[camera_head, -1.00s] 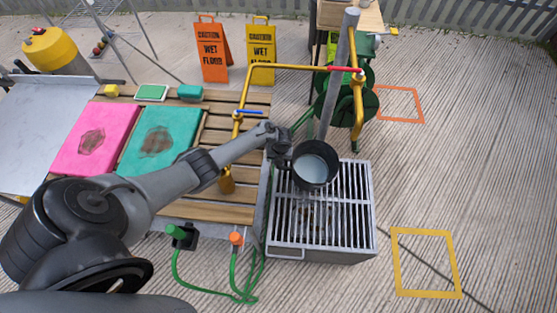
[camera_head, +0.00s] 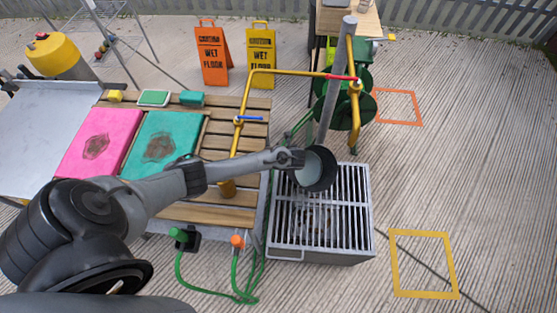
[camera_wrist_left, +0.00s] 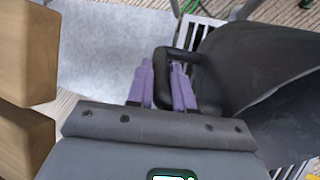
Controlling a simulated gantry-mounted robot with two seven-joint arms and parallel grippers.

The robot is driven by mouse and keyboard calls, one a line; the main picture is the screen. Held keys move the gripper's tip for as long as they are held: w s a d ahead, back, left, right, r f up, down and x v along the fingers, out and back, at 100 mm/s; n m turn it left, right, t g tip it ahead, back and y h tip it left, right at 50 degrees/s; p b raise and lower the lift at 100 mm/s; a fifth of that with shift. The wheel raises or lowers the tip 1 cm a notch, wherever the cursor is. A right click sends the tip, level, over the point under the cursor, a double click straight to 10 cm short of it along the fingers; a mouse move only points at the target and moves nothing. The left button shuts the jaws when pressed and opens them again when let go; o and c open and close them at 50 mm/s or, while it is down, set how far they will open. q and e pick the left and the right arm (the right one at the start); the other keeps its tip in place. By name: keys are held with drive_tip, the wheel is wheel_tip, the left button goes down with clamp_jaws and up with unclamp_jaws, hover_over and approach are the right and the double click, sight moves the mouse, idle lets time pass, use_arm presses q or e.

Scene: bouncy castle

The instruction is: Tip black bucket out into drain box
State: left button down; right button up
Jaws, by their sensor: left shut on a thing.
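The black bucket (camera_head: 326,168) is over the upper left part of the drain box (camera_head: 358,253), a grey metal box with a slatted grate on top. The bucket is tilted, its mouth facing left and toward the camera, and its pale inside shows. My left gripper (camera_head: 296,158) is shut on the bucket's handle at its left side. In the left wrist view the purple fingers (camera_wrist_left: 163,88) close around the black handle, with the dark bucket (camera_wrist_left: 265,60) at the right. Whether liquid is still in the bucket I cannot tell. My right gripper is not in view.
A slatted wooden table (camera_head: 205,212) with pink (camera_head: 98,142) and teal (camera_head: 160,143) mats stands left of the box. A yellow pipe (camera_head: 290,72) and a grey post (camera_head: 336,85) rise behind. Green hoses (camera_head: 240,290) lie in front. The floor at right is mostly clear.

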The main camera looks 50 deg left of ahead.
use_arm(q)
drive_tip(key=shift+w+d+r+y, duration=0.1)
drive_tip(key=shift+d+r+y, duration=0.05)
drive_tip(key=shift+r+y, duration=0.15)
drive_tip(key=shift+d+r+y+b, duration=0.35)
drive_tip(key=shift+d+y+b, duration=0.4)
drive_tip(key=shift+y+b, duration=0.4)
drive_tip(key=s+d+f+t+y+b, duration=0.1)
drive_tip(key=d+y+b, duration=0.3)
drive_tip(key=d, duration=0.3)
drive_tip(key=s+d+f+t+y+b, duration=0.1)
drive_tip(key=d+f+y+b, duration=0.1)
drive_tip(key=d+y+b, duration=0.3)
drive_tip(key=shift+s+d+f+y, duration=0.25)
drive_tip(key=shift+d+y, duration=0.5)
drive_tip(key=shift+d, duration=0.5)
drive_tip(key=shift+w, duration=0.1)
